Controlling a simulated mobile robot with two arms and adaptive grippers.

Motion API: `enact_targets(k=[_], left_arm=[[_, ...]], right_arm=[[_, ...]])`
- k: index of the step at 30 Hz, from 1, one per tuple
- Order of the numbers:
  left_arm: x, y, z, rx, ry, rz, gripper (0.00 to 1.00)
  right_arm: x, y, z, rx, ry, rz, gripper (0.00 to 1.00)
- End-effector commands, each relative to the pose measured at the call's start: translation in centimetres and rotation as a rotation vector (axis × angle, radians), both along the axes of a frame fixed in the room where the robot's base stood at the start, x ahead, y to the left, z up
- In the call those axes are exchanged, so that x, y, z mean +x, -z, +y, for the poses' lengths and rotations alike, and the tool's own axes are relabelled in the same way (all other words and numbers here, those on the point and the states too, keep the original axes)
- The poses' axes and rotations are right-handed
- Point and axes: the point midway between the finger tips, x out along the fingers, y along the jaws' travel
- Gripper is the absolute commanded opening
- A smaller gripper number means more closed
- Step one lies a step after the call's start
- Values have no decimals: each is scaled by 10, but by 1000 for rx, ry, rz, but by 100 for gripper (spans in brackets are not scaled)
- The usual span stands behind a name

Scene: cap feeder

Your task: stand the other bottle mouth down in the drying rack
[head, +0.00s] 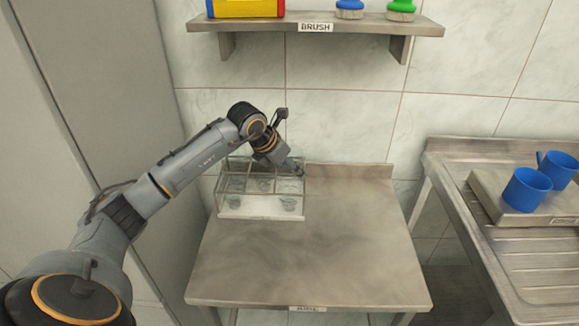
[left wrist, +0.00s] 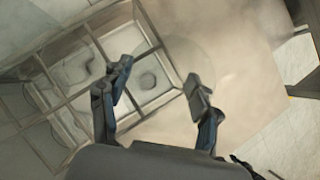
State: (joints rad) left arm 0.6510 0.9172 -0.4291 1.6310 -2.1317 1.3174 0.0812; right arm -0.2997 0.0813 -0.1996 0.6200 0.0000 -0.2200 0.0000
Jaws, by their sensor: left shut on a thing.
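The drying rack (head: 262,217) is a clear-walled box with metal-edged compartments at the back left of the steel table. Its grid also shows in the left wrist view (left wrist: 97,42). Clear rounded shapes stand in several compartments, including one at the front right (head: 289,203); which are bottles I cannot tell. My left gripper (head: 296,169) is over the rack's back right corner. In the left wrist view its fingers (left wrist: 158,75) are apart, around a nearly invisible clear bottle (left wrist: 178,60) with a faint round outline. Its mouth direction cannot be told. My right gripper is not in view.
The table (head: 320,250) is bare in front of and right of the rack. A shelf (head: 350,27) labelled BRUSH hangs above. On the right, a steel drainboard (head: 540,265) carries a tray (head: 490,197) with blue mugs (head: 526,190). A grey panel (head: 120,90) stands at left.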

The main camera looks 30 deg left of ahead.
Motion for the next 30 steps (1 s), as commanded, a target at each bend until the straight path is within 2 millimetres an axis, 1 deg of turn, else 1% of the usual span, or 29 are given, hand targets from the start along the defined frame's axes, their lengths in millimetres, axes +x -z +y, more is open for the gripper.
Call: enact_targets(k=[2, 3, 6, 15, 19, 23, 30], left_arm=[[0, 0, 0, 0, 0, 0, 41], [0, 0, 0, 0, 0, 0, 70], [0, -1, 0, 0, 0, 0, 89], [0, 0, 0, 0, 0, 0, 89], [-3, -6, 1, 1, -1, -1, 89], [-13, -22, 5, 2, -1, -4, 89], [-40, -66, 11, 4, -1, -4, 89]], right_arm=[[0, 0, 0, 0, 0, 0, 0], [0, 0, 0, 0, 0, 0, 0], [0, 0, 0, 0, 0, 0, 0], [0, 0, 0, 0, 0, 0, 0], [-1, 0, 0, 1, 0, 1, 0], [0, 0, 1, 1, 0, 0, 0], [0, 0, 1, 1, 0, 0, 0]])
